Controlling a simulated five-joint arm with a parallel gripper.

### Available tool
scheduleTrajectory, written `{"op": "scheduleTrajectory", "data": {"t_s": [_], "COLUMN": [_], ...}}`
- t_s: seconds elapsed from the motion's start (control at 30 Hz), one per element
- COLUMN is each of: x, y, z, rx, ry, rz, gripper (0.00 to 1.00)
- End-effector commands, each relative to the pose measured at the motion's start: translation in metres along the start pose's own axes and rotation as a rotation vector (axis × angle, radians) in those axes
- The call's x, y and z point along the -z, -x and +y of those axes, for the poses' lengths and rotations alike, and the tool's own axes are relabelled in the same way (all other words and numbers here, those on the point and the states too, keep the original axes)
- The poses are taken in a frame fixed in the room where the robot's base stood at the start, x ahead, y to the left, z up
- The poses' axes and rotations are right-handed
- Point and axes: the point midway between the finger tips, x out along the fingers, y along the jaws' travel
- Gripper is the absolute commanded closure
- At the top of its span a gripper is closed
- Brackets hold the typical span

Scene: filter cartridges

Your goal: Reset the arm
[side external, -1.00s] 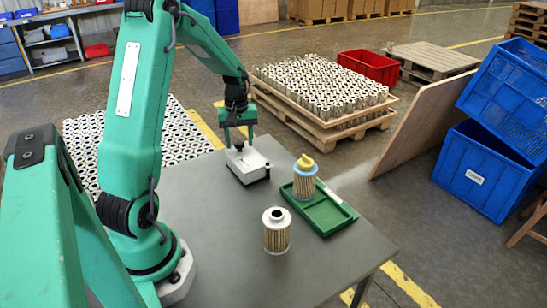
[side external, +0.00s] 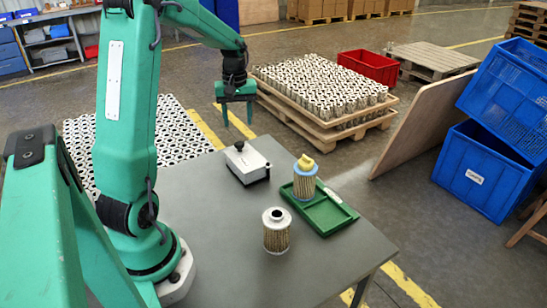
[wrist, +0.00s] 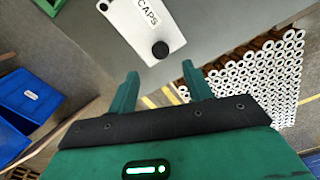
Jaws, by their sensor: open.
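My gripper (side external: 237,118) hangs above the far edge of the grey table, open and empty, its two green fingers apart in the wrist view (wrist: 160,85). A white box with a black knob (side external: 248,163) stands on the table below and nearer the camera; the wrist view shows it marked CAPS (wrist: 143,28). A filter cartridge with a blue rim and a yellow top (side external: 304,178) stands upright at the far-left end of a green tray (side external: 330,216). Another filter cartridge with a pale metal top (side external: 276,232) stands upright on the bare table, apart from the tray.
A pallet of many cartridges (side external: 320,95) stands on the floor beyond the table. More cartridges (side external: 85,150) stand in rows at left. A red crate (side external: 368,66), blue crates (side external: 485,175) and a leaning wooden board (side external: 420,115) are at right. The table front (side external: 225,270) is clear.

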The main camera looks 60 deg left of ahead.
Motion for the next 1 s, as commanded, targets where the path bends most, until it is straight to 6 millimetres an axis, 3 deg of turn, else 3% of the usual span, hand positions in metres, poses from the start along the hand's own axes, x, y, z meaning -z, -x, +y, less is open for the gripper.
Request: {"op": "scheduleTrajectory", "data": {"t_s": [0.27,0.47,0.67,1.0], "x": [-0.002,-0.018,-0.054,-0.134], "y": [0.001,0.014,0.04,0.08], "z": [0.001,0.008,0.02,0.028], "rx": [-0.002,-0.016,-0.048,-0.116], "ry": [-0.007,-0.069,-0.207,-0.502], "rz": [0.003,0.026,0.076,0.179], "gripper": [0.5,0.5,0.5,0.5]}}
